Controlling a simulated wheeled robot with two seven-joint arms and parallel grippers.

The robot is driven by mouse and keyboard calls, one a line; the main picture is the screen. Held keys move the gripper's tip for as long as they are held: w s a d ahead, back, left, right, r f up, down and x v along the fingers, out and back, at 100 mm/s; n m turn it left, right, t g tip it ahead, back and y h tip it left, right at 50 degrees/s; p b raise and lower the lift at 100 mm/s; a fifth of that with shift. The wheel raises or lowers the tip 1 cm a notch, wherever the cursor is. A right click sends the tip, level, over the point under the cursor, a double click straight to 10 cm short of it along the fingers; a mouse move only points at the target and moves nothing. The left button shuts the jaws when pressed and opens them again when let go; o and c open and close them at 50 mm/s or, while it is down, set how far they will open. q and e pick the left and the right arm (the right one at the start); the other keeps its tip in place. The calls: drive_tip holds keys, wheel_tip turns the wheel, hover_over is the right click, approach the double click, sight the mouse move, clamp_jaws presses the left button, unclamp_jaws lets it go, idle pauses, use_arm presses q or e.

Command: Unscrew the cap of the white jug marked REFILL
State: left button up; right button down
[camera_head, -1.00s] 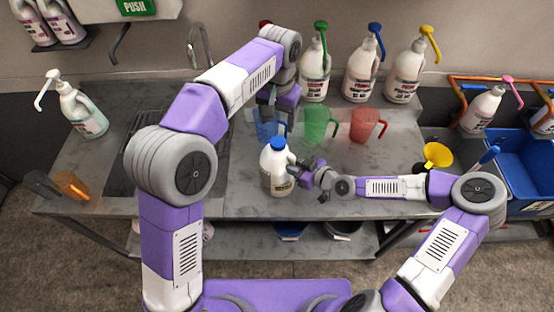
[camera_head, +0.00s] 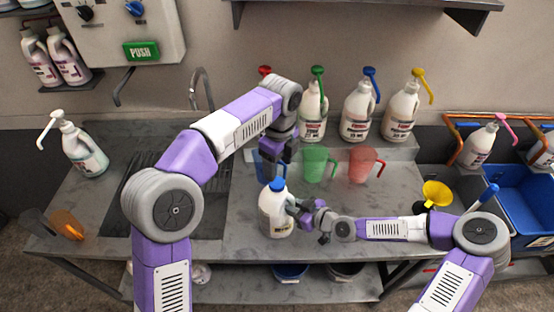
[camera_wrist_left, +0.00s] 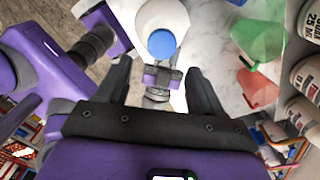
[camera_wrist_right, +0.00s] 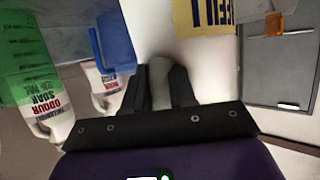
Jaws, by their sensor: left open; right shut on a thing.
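The white jug (camera_head: 271,217) stands upright on the grey worktop with its blue cap (camera_head: 278,185) on. Its yellow label with part of the word REFILL shows in the right wrist view (camera_wrist_right: 205,14). My right gripper (camera_head: 299,211) is shut on the jug's handle, at the jug's right side; the handle shows between the fingers in the right wrist view (camera_wrist_right: 159,82). My left gripper (camera_head: 278,166) is open and empty, above the cap. In the left wrist view the cap (camera_wrist_left: 162,44) lies ahead of the open fingers, apart from them.
A green measuring jug (camera_head: 318,163), a red one (camera_head: 363,164) and a partly hidden blue one stand behind the jug. Several pump bottles (camera_head: 357,115) line the back ledge. A sink (camera_head: 170,205) is at left, a yellow funnel (camera_head: 437,193) at right.

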sight(277, 182)
use_arm(q)
drive_tip(key=m, duration=0.8)
drive_tip(key=shift+a+r, duration=0.1)
drive_tip(key=m, duration=0.6)
drive_tip(key=shift+w+a+r+m, duration=0.1)
drive_tip(key=shift+w+r+m, duration=0.1)
drive_tip(key=shift+m, duration=0.2)
drive_tip(key=shift+f, duration=3.95)
